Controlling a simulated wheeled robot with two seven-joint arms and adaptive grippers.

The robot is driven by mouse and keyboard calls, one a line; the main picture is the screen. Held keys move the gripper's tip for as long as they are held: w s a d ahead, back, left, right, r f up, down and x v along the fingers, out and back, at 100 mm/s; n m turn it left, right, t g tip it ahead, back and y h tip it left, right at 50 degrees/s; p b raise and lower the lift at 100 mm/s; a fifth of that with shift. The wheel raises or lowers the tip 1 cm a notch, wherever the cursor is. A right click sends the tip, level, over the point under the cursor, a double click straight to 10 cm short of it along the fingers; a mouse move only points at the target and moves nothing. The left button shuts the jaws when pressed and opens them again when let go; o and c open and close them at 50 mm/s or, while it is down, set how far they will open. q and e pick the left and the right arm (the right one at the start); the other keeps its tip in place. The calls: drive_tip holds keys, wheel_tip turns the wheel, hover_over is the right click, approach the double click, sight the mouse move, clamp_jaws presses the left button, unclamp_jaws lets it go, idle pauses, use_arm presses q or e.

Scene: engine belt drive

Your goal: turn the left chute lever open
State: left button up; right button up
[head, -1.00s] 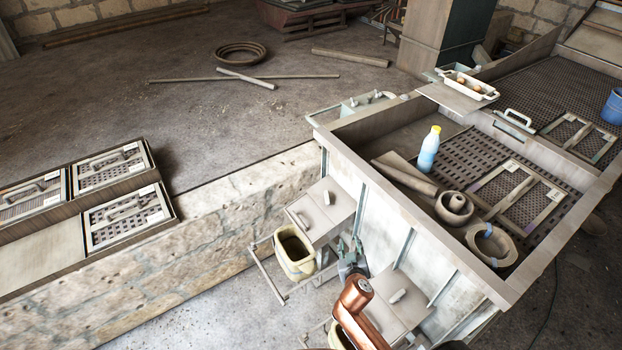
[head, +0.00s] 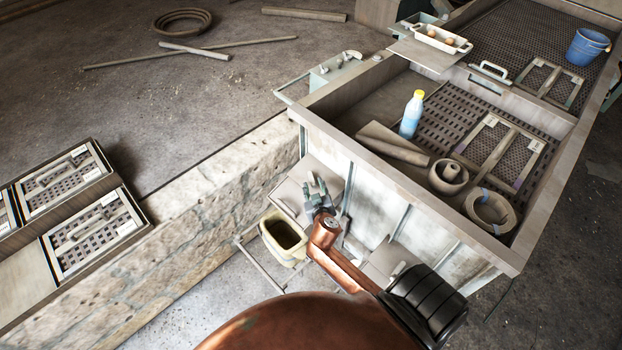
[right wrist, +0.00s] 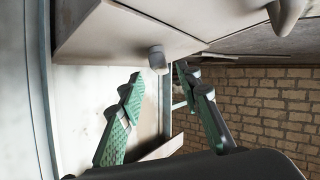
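The left chute (head: 292,192) is a pale box on the side of the large bin. My right gripper (head: 318,188) is at its right part in the head view and covers where its lever sat. In the right wrist view my right gripper (right wrist: 159,76) is open, its green-padded fingers apart. Contact cannot be told. Another pale handle (right wrist: 286,14) shows at the top right; I cannot tell which is the lever. My left gripper is not in view.
A cream bucket (head: 283,238) stands below the left chute. The right chute (head: 385,258) is close to my right arm. The bin's rim (head: 400,178) rises beside the arm; a bottle (head: 412,115) stands inside. A stone wall (head: 200,205) runs left.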

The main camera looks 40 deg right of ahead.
sight(312, 181)
drive_tip(key=shift+x, duration=2.35)
clamp_jaws()
